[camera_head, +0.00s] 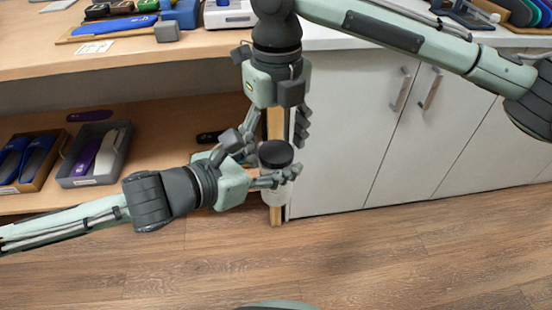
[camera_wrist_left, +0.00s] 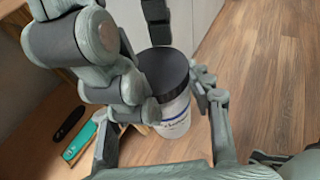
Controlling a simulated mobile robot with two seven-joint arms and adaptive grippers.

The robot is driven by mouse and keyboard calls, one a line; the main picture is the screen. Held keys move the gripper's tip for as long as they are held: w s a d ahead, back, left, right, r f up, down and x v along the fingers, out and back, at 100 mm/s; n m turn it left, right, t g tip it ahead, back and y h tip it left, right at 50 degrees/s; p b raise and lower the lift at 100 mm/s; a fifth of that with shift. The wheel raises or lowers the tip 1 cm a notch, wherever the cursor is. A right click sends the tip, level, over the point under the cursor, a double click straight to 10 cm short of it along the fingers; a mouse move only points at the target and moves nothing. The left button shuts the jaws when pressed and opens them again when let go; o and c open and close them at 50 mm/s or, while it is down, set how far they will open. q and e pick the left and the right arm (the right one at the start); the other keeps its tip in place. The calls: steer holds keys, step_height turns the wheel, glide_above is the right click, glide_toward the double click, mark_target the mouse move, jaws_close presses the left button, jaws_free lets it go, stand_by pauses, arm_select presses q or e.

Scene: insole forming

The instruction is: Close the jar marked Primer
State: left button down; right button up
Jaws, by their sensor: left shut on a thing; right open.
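A jar with a white body (camera_head: 275,197) and a black lid (camera_head: 276,153) is held upright in front of the cabinet. In the left wrist view the black lid (camera_wrist_left: 165,72) sits on the jar (camera_wrist_left: 174,116), whose label has blue lettering too small to read. I cannot tell how tightly the lid sits. My left gripper (camera_head: 266,165) comes in from the left and is shut on the jar. My right gripper (camera_head: 276,130) points down from above, open, its fingers apart just above the lid. One of its dark fingers (camera_wrist_left: 155,22) shows behind the lid in the left wrist view.
Left of the jar, an open shelf (camera_head: 150,145) holds a grey bin (camera_head: 97,180) and a brown tray (camera_head: 8,186) of insoles. White cabinet doors (camera_head: 345,135) stand close behind on the right. The wooden floor (camera_head: 380,260) in front is clear. Tools crowd the worktop above.

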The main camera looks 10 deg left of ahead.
steer(key=c, duration=1.2)
steer(key=m, duration=0.3)
steer(key=o, duration=1.3)
steer(key=shift+r, duration=0.1)
